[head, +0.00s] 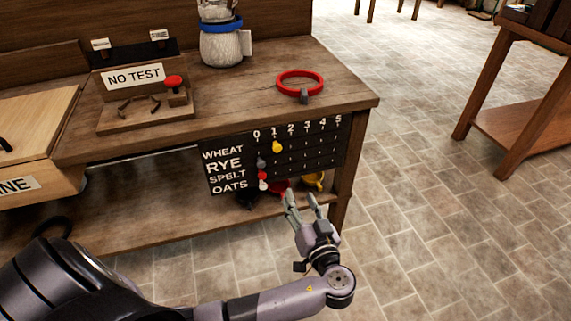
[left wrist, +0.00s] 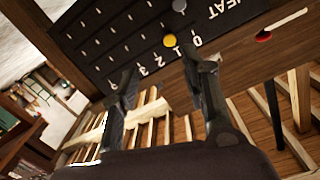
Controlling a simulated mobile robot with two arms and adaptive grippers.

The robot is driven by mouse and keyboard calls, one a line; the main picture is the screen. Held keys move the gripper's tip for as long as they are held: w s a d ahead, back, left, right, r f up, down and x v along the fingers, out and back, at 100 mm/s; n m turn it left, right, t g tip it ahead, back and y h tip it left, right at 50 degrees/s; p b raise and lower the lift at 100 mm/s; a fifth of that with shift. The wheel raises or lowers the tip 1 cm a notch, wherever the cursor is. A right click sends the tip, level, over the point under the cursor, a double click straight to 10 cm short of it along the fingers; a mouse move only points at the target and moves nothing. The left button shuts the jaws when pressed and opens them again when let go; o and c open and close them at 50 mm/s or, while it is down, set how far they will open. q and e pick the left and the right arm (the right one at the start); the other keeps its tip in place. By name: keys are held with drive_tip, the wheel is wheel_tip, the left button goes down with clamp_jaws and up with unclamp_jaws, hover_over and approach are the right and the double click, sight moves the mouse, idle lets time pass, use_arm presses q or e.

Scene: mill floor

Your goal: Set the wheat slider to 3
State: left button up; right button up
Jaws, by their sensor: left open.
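The black slider board (head: 322,150) hangs on the front of the workbench, with rows WHEAT, RYE, SPELT and OATS and columns 0 to 5. The yellow wheat knob (head: 277,146) stands at about 1 in the top row. It also shows in the left wrist view (left wrist: 170,40), just by the number 1. My left gripper (head: 301,199) is open and empty, below the board's lower right part in the head view, apart from the knob. Its two fingers also show in the left wrist view (left wrist: 165,66). My right gripper is not in view.
A red ring (head: 299,82), a jar (head: 221,45) and a NO TEST stand (head: 145,113) are on the bench.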

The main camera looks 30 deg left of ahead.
use_arm(q)
drive_tip(key=r, duration=0.2)
approach(278, 150)
drive_tip(key=shift+n+y, duration=0.4)
drive_tip(key=x, duration=0.8)
drive_tip(key=shift+w+f, duration=0.15)
drive_tip(key=shift+w, duration=0.1)
drive_tip(key=shift+c, duration=0.6)
clamp_jaws()
